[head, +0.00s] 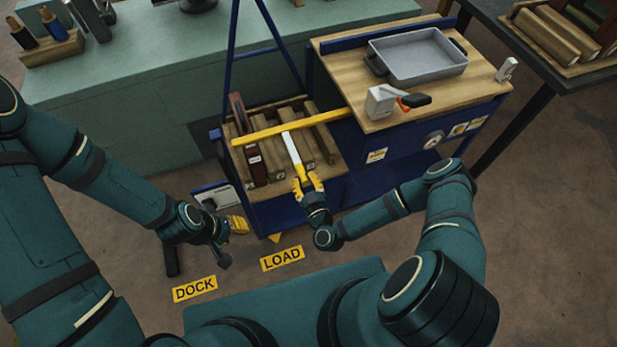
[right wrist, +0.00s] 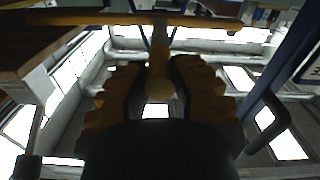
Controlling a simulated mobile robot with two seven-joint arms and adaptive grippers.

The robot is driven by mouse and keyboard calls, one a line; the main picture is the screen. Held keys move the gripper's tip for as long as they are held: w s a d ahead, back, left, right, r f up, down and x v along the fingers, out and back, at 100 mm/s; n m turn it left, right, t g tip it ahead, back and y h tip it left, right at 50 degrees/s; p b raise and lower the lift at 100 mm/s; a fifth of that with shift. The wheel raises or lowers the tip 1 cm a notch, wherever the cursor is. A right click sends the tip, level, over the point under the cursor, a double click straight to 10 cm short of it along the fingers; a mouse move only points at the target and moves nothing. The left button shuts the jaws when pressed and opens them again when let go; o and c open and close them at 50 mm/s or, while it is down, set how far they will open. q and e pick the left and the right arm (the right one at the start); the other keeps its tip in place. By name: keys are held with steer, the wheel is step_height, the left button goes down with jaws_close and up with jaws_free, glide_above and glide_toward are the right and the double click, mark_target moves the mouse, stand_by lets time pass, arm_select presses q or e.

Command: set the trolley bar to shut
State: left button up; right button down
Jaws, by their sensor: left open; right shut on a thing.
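The blue trolley (head: 290,214) stands in the middle of the head view. A yellow trolley bar (head: 285,128) crosses its open bay of wooden pieces and also shows along the top of the right wrist view (right wrist: 120,18). A pale handle (head: 293,150) with a yellow lower end runs from near the bar toward me. My right gripper (head: 308,185) is shut on this handle; its round end (right wrist: 159,88) sits between the fingers. I cannot tell how the handle joins the bar. My left gripper (head: 236,238) is open and empty, low beside the trolley's left end.
The trolley's wooden top (head: 335,62) carries a grey tray (head: 418,55), a white box (head: 380,102) and an orange-and-black tool (head: 413,101). A green bench (head: 110,110) stands behind. LOAD (head: 282,258) and DOCK (head: 194,289) signs lie on the floor.

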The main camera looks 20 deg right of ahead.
steer(key=shift+a, duration=0.25)
steer(key=c, duration=0.7)
jaws_free()
steer(key=shift+a+f, duration=0.1)
steer(key=shift+c, duration=0.2)
steer(key=s+d, duration=0.1)
steer(key=s, duration=1.1)
